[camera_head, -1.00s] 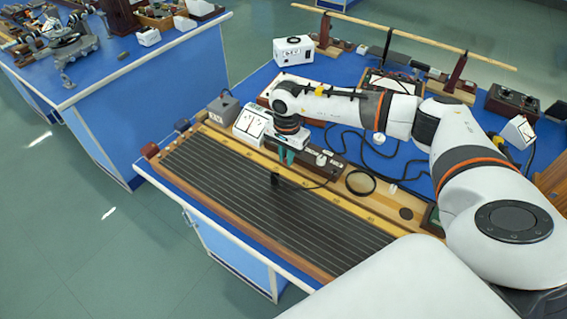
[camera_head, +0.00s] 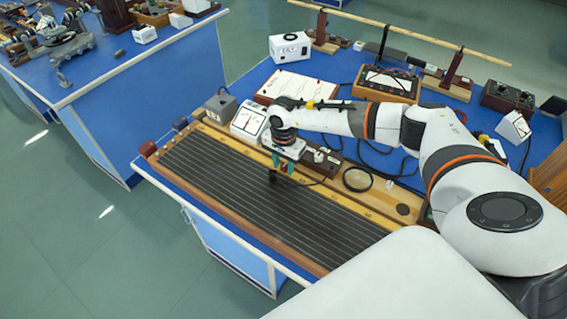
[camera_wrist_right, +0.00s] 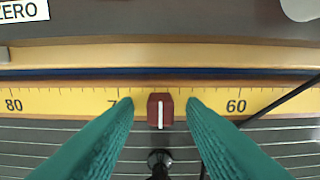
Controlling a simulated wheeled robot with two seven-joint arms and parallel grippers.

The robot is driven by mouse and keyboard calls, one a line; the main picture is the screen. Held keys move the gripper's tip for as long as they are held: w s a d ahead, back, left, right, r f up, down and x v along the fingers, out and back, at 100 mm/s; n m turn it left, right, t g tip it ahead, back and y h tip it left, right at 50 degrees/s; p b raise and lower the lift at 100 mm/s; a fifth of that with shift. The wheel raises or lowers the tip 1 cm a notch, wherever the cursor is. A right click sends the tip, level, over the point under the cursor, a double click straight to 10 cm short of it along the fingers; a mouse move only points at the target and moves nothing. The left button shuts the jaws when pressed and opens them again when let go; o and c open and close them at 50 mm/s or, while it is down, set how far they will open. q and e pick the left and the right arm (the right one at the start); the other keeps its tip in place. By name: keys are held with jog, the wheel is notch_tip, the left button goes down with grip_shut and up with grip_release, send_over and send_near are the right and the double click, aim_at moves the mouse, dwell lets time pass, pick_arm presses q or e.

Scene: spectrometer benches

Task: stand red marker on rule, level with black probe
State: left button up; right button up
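The red marker (camera_wrist_right: 160,111), a small block with a white line, is on the yellow rule (camera_wrist_right: 50,101) in the right wrist view, between the 70 and 60 marks. My right gripper (camera_wrist_right: 159,101) is open around it, with a gap on both sides between its teal fingers and the marker. The black probe (camera_wrist_right: 160,158) is on the dark wires just below, its centre in line with the marker's white line. My left gripper is out of view.
The wired board (camera_head: 250,205) fills the bench front. A cable crosses the rule right of the gripper in the wrist view. A magnifier ring (camera_head: 357,180), a meter (camera_head: 249,121) and a grey block (camera_head: 221,103) stand behind the rule.

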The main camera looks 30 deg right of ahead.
aim_at(284, 166)
jog(key=shift+r, duration=0.45)
notch_tip(284, 166, up, 12)
jog(key=b, duration=0.3)
jog(key=shift+f, duration=0.25)
jog(key=shift+f, duration=0.1)
